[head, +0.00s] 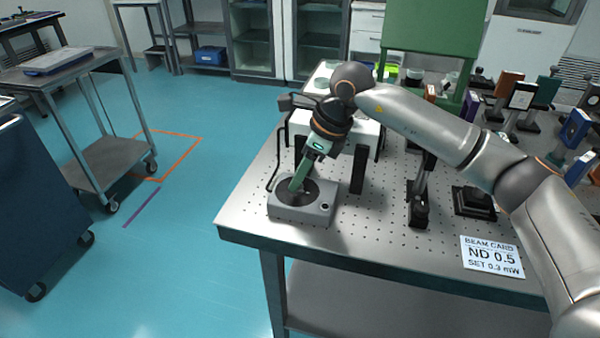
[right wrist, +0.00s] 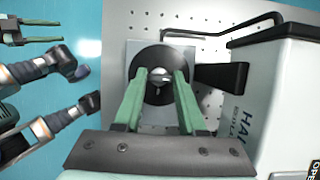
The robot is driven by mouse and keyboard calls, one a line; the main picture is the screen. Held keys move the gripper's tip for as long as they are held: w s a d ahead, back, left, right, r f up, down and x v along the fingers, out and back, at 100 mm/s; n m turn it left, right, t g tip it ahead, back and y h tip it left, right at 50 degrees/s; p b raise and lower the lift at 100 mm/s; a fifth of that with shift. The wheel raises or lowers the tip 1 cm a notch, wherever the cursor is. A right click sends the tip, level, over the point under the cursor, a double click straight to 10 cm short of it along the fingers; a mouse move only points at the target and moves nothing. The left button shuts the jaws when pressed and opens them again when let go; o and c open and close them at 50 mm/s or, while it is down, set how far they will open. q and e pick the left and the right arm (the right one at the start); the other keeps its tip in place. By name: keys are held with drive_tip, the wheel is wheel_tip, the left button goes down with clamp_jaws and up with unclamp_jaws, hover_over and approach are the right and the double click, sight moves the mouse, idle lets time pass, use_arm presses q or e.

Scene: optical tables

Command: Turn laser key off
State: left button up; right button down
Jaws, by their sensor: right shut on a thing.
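The laser key box (head: 301,214) is a grey block with a round dark dial, near the front left corner of the optical table. In the right wrist view the dark dial (right wrist: 149,91) has a small silver key (right wrist: 159,76) at its middle. My right gripper (head: 297,187) reaches down to the dial, its green fingers shut on the key. The fingers (right wrist: 158,78) hide the sides of the key, so its exact angle is hard to tell. My left gripper (right wrist: 58,30) shows at the upper left of the right wrist view, apart from the box, with its two green fingers spread and empty.
A white laser housing (head: 365,132) on dark legs stands just behind the box, with a black cable beside it. A beam card (head: 492,257) lies at the front right. Posts and optic mounts (head: 520,97) crowd the right rear. A cart (head: 75,110) stands on the left floor.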

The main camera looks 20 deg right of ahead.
use_arm(q)
drive_tip(key=shift+s+f, duration=0.15)
drive_tip(key=shift+s, duration=0.1)
use_arm(e)
drive_tip(key=shift+c, duration=2.4)
unclamp_jaws()
drive_tip(key=shift+r, duration=0.1)
use_arm(q)
drive_tip(key=shift+s+a+p, duration=0.15)
drive_tip(key=shift+a+p, duration=0.05)
drive_tip(key=shift+p, duration=0.1)
use_arm(e)
drive_tip(key=v, duration=1.2)
drive_tip(key=shift+r, duration=0.2)
drive_tip(key=shift+d, duration=0.1)
